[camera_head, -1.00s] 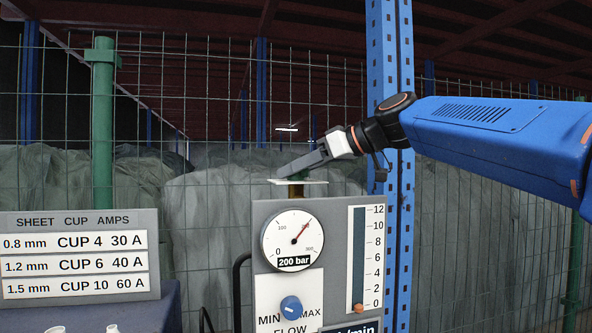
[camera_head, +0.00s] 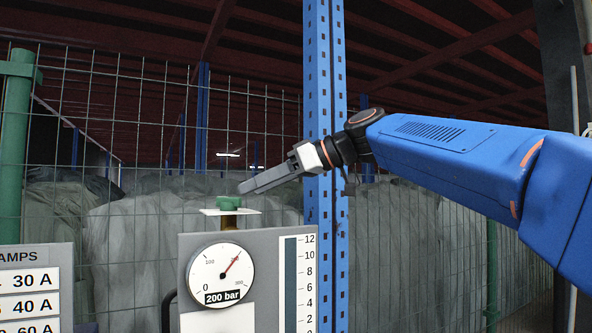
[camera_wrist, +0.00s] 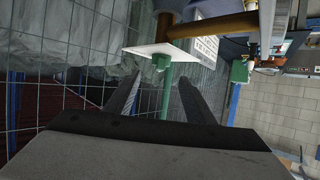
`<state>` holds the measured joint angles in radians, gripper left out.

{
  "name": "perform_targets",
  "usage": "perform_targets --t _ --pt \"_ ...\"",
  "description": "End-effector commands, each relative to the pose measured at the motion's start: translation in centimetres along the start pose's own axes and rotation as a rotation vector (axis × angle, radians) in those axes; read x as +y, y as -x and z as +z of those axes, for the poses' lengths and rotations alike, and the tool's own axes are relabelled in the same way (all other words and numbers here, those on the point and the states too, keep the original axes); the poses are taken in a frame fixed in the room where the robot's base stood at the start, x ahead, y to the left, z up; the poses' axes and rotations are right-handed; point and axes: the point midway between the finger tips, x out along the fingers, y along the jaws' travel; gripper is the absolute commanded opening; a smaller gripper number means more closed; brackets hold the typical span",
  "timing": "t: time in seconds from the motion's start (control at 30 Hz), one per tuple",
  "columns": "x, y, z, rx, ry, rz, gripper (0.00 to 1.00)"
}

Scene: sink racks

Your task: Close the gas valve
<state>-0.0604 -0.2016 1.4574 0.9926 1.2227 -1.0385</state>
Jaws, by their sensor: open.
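The gas valve has a small green knob (camera_head: 229,203) on top of a brass stem (camera_head: 229,222), with a white plate (camera_head: 250,212) around it, just behind the gauge panel. In the wrist view the green knob (camera_wrist: 161,62) shows beside the white plate (camera_wrist: 150,48), beyond my fingertips. My gripper (camera_head: 244,187) reaches in from the right, its tips slightly above and right of the knob, apart from it in the picture. In the wrist view my gripper (camera_wrist: 160,95) is open, its two fingers spread with nothing held between them. The knob's turn position cannot be told.
The grey panel (camera_head: 262,262) carries a gauge (camera_head: 221,275) marked 200 bar and a flow scale (camera_head: 290,285). A blue upright (camera_head: 325,110) stands behind my arm. A wire fence (camera_head: 110,140) with covered heaps lies behind. A chart board (camera_head: 30,290) is lower left.

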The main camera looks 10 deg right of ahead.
Motion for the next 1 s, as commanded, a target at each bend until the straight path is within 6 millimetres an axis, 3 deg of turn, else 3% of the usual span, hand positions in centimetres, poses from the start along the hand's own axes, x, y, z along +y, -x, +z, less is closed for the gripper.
perform_targets --t 0.5,0.7,1.0 --pt "0.1 7.2 0.0 0.0 -0.001 0.003 0.49" --pt "0.1 8.6 0.1 -0.001 0.0 0.002 0.49" --pt "0.0 9.0 0.1 -0.001 0.0 0.0 0.49"
